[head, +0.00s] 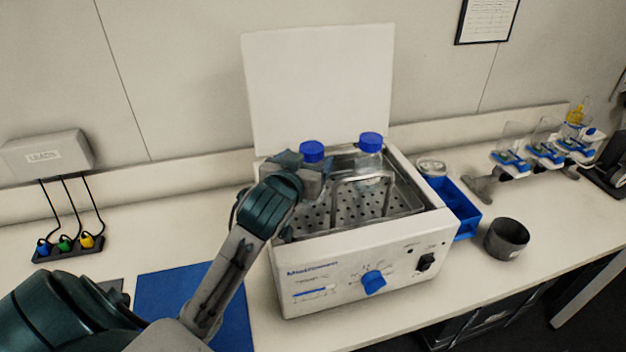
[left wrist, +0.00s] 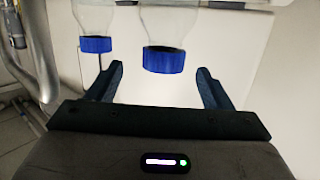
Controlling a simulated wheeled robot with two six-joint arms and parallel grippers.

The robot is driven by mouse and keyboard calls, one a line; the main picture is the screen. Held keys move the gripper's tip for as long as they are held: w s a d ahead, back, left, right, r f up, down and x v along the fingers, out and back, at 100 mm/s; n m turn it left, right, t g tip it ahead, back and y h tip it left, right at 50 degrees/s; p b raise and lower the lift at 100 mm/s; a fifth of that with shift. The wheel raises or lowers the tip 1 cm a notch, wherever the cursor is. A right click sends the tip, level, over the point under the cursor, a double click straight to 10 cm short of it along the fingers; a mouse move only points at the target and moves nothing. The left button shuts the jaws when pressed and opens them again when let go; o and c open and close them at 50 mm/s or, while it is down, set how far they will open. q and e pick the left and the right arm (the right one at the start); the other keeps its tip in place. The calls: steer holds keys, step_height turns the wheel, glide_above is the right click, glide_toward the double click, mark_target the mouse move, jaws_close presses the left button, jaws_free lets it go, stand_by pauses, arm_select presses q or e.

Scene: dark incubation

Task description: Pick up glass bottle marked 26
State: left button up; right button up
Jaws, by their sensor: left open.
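Two clear glass bottles with blue caps stand in the metal bath of a white box-shaped unit (head: 340,275). The left bottle's cap (head: 311,151) shows just behind my left gripper (head: 308,168), which hides its body. The right bottle (head: 369,158) stands farther right, clear of the gripper. I cannot read the number 26 on either. In the left wrist view, which looks upside down, one bottle (left wrist: 163,58) has its cap between the open fingers (left wrist: 160,88). My right gripper is not in view.
The unit's raised white lid (head: 318,85) stands behind the bath. A metal wire handle (head: 362,179) rises inside it. A blue bin (head: 458,205) and a dark cup (head: 507,239) are at the right. A blue mat (head: 170,297) lies at the left.

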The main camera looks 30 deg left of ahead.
mark_target(313, 150)
arm_select(q)
steer(key=shift+w+a, duration=0.2)
steer(key=shift+w, duration=0.4)
steer(key=shift+w+f, duration=0.15)
steer(key=shift+w, duration=0.15)
steer(key=p+x, duration=0.2)
steer(key=x, duration=0.1)
steer(key=p+x, duration=0.1)
steer(key=shift+w+a+f, duration=0.25)
steer(key=shift+a+f, duration=0.05)
steer(key=shift+a, duration=0.1)
steer(key=shift+w+f, duration=0.25)
steer(key=shift+w, duration=0.1)
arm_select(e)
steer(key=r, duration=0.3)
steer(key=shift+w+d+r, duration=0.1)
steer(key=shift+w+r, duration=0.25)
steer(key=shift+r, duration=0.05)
arm_select(q)
steer(key=shift+r, duration=0.1)
jaws_close()
